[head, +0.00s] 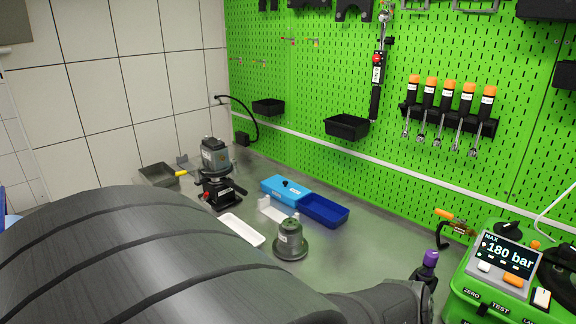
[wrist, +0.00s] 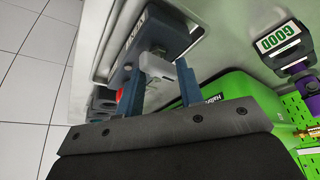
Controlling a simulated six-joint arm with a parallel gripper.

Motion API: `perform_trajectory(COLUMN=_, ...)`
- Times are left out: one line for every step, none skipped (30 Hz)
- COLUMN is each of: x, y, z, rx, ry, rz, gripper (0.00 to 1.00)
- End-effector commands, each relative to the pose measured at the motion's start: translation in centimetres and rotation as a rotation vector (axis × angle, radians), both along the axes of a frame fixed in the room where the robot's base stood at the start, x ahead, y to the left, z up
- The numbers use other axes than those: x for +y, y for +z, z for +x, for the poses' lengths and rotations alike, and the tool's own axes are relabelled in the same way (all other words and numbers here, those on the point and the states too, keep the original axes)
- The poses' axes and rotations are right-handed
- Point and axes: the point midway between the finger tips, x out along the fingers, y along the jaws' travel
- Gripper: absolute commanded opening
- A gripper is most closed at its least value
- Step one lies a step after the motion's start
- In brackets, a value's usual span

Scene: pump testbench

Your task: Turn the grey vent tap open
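In the wrist view, a dark blue-grey block (wrist: 152,38) with a small white label stands on a pale panel. The light grey tap (wrist: 162,67) sits at the block's near end. My gripper (wrist: 163,75) has its two blue fingers spread, one on each side of the tap. The finger tips partly hide the block. In the head view my dark arm covers the lower left, and the tap and gripper are out of sight.
A green tester case (head: 500,290) with a "180 bar" display stands at right; it also shows in the wrist view (wrist: 235,95). A purple-topped piece (head: 430,259) is beside it. A grey-green pot (head: 290,240), a blue tray (head: 325,210) and a white tray (head: 241,229) lie on the bench.

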Motion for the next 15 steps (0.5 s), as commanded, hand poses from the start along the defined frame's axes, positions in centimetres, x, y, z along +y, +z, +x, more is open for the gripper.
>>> perform_trajectory(x=0.0, y=0.0, z=0.0, rx=0.000, ry=0.000, rz=0.000, gripper=0.34)
perform_trajectory(x=0.0, y=0.0, z=0.0, rx=0.000, ry=0.000, rz=0.000, gripper=0.34)
perform_trajectory(x=0.0, y=0.0, z=0.0, rx=0.000, ry=0.000, rz=0.000, gripper=0.34)
perform_trajectory(x=0.0, y=0.0, z=0.0, rx=0.000, ry=0.001, rz=0.000, gripper=0.34)
perform_trajectory(x=0.0, y=0.1, z=0.0, rx=0.002, ry=0.001, rz=0.000, gripper=0.34)
perform_trajectory(x=-0.1, y=0.2, z=0.0, rx=0.004, ry=0.004, rz=0.002, gripper=0.34)
perform_trajectory(x=-0.2, y=0.3, z=0.0, rx=0.008, ry=0.008, rz=0.003, gripper=0.34)
perform_trajectory(x=-0.4, y=0.6, z=0.1, rx=0.013, ry=0.011, rz=0.005, gripper=0.34)
perform_trajectory(x=-0.6, y=1.0, z=0.1, rx=0.022, ry=0.020, rz=0.011, gripper=0.34)
perform_trajectory(x=-0.7, y=1.3, z=0.0, rx=0.032, ry=0.027, rz=0.017, gripper=0.34)
perform_trajectory(x=-0.9, y=1.8, z=0.0, rx=0.042, ry=0.037, rz=0.024, gripper=0.34)
perform_trajectory(x=-1.2, y=2.5, z=0.0, rx=0.059, ry=0.053, rz=0.037, gripper=0.34)
perform_trajectory(x=-1.4, y=3.1, z=0.0, rx=0.071, ry=0.069, rz=0.047, gripper=0.34)
perform_trajectory(x=-1.5, y=3.7, z=0.0, rx=0.085, ry=0.087, rz=0.061, gripper=0.34)
perform_trajectory(x=-1.7, y=4.6, z=-0.1, rx=0.103, ry=0.113, rz=0.082, gripper=0.34)
